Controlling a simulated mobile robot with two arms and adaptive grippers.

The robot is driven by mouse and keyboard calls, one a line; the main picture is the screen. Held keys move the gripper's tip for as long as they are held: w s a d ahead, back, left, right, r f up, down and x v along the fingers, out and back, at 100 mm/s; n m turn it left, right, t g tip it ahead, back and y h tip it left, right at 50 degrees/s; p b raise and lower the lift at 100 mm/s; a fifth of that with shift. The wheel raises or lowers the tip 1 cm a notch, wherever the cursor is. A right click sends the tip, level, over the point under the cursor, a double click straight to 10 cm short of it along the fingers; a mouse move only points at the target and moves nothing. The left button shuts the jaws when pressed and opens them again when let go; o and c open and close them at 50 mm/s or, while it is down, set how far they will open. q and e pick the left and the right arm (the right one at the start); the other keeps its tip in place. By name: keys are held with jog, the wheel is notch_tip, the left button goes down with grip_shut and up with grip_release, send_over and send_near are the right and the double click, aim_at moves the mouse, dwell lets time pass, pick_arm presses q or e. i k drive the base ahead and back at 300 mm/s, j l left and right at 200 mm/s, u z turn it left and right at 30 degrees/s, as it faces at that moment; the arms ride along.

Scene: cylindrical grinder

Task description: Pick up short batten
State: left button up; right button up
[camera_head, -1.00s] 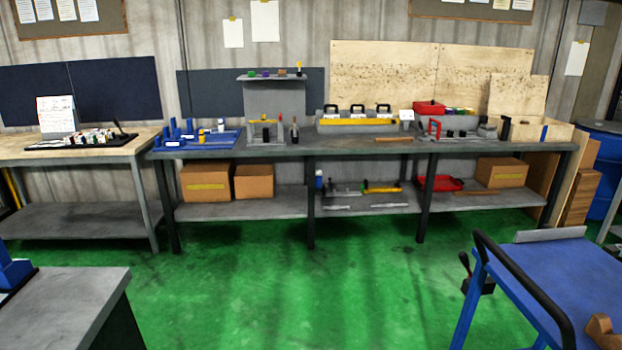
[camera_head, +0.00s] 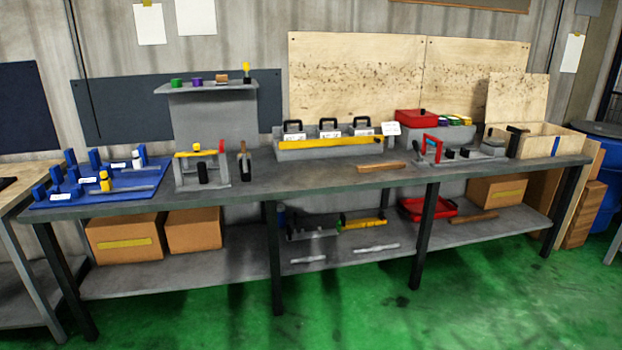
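A short brown wooden batten (camera_head: 381,167) lies flat on the grey workbench top, right of centre near the front edge. A similar brown wooden strip (camera_head: 473,218) lies on the lower shelf at the right, beside a red tray. I cannot tell from their looks which of the two is the short batten. Neither of my grippers is in view, and nothing is seen touching either piece.
The long workbench (camera_head: 300,185) stands ahead. A grey holder with a yellow front (camera_head: 331,145) stands behind the upper batten; a red-handled tool (camera_head: 431,148) stands to its right. A red tray (camera_head: 428,209) and cardboard boxes (camera_head: 125,238) are below. Green floor (camera_head: 400,310) in front is clear.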

aim_at(398, 165)
jog(key=i+z, duration=0.25)
jog(key=i, duration=0.2)
jog(key=i+j+z, duration=0.2)
jog(key=i, duration=0.2)
jog(key=i+j+z, duration=0.25)
jog(key=i, duration=0.2)
jog(key=l+u, duration=0.15)
jog(key=u, duration=0.3)
